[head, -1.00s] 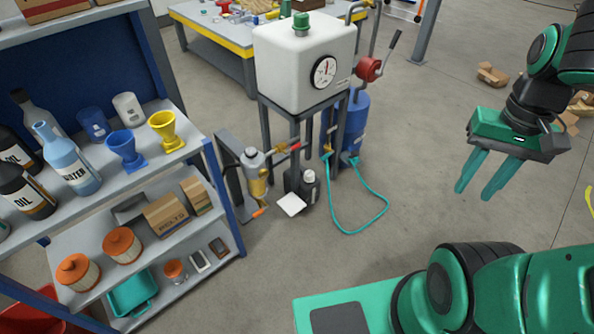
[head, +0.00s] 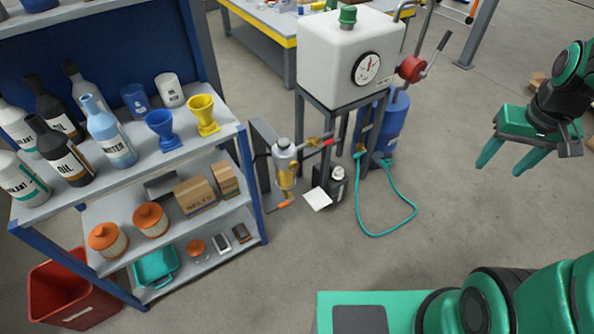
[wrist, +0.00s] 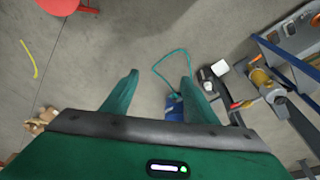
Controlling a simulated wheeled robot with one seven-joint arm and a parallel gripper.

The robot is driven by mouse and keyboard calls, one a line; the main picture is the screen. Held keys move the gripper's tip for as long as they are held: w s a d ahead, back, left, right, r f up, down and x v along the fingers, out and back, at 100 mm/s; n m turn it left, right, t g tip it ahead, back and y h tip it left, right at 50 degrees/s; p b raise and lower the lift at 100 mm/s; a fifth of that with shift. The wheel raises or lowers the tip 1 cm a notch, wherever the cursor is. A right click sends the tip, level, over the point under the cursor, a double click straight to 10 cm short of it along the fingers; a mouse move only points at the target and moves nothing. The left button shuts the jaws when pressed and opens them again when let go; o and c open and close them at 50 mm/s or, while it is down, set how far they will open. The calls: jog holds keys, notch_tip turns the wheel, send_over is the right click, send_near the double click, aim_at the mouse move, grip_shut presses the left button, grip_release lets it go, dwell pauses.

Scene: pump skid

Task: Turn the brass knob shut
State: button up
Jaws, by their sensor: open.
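A grey filter unit (head: 285,163) with a brass-coloured bowl stands on a post beside the shelf. Small brass fittings (head: 314,141) and a red lever (head: 328,143) sit at its right. More brass fittings (head: 361,153) show under the white tank (head: 345,52). I cannot tell which small brass part is the knob. My gripper (head: 504,160) is open and empty in the air, well to the right of the skid. In the wrist view, my gripper (wrist: 160,79) points at the floor, with the brass part of the filter unit (wrist: 262,79) off to the right.
A shelf (head: 215,135) with bottles, funnels and boxes stands at the left, a red bin (head: 72,290) below it. A teal hose (head: 408,200) loops on the floor. A blue cylinder (head: 392,130) stands behind the tank's legs. Open floor lies between skid and gripper.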

jog(key=w+a+f+n+t, duration=0.25)
jog(key=w+a+f, duration=0.2)
jog(key=w, duration=0.55)
jog(key=w+a+f+n+t, duration=0.25)
jog(key=w+f, duration=0.35)
jog(key=w, duration=0.4)
jog(key=w+a+f+n+t, duration=0.25)
jog(key=w+a+f, duration=0.25)
jog(key=w, duration=0.5)
jog(key=w+a+f+n+t+y, duration=0.2)
jog(key=w+a+f+n, duration=0.25)
jog(key=a+f, duration=0.45)
jog(key=n+t+y, duration=0.3)
jog(key=n+y, duration=0.2)
jog(key=y, duration=0.1)
send_near(295, 168)
jog(key=w+d+r, duration=0.3)
jog(key=w+d, duration=0.3)
jog(key=w, duration=0.1)
jog(key=s+a+f+n+y, duration=0.25)
jog(key=s+a+f, duration=0.2)
jog(key=s, duration=0.35)
jog(key=shift+y, duration=0.45)
jog(key=x, duration=0.7)
jog(key=d+x, duration=0.1)
jog(key=x, duration=0.2)
jog(key=shift+w+a, duration=0.15)
jog(key=shift+w, duration=0.3)
